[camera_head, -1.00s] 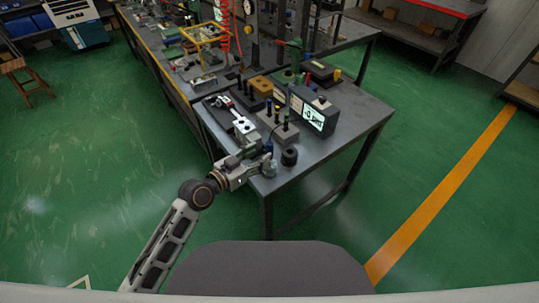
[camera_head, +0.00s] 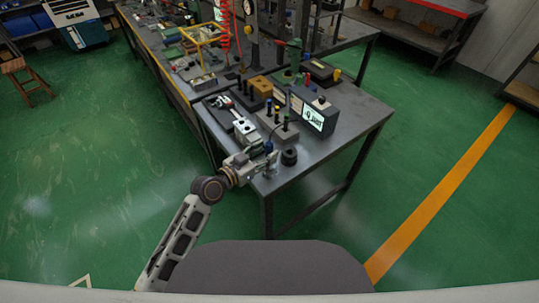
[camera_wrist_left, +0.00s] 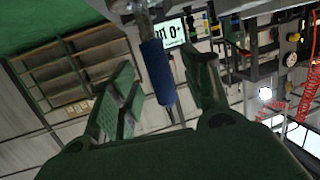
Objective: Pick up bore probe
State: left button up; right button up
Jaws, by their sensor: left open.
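A bore probe with a blue grip (camera_wrist_left: 157,72) and a grey metal end stands between the fingers in the left wrist view. Its blue top (camera_head: 268,147) shows in the head view near the front left corner of the workbench. My left gripper (camera_head: 264,162) is open around or just beside the probe. In the wrist view its two fingers (camera_wrist_left: 165,95) are spread on either side of the blue grip, with visible gaps. Contact cannot be told. The lower probe is partly hidden by the gripper in the head view. My right gripper is not in view.
A dark ring (camera_head: 289,157) stands close to the right of the gripper. A block with several pins (camera_head: 284,131), a gauge box with a lit display (camera_head: 313,117) and a light metal fixture (camera_head: 243,130) lie behind. The workbench (camera_head: 340,142) is clear at its right front.

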pick_arm(q)
jog(key=shift+x, duration=1.35)
jog(key=shift+c, duration=0.5)
grip_shut()
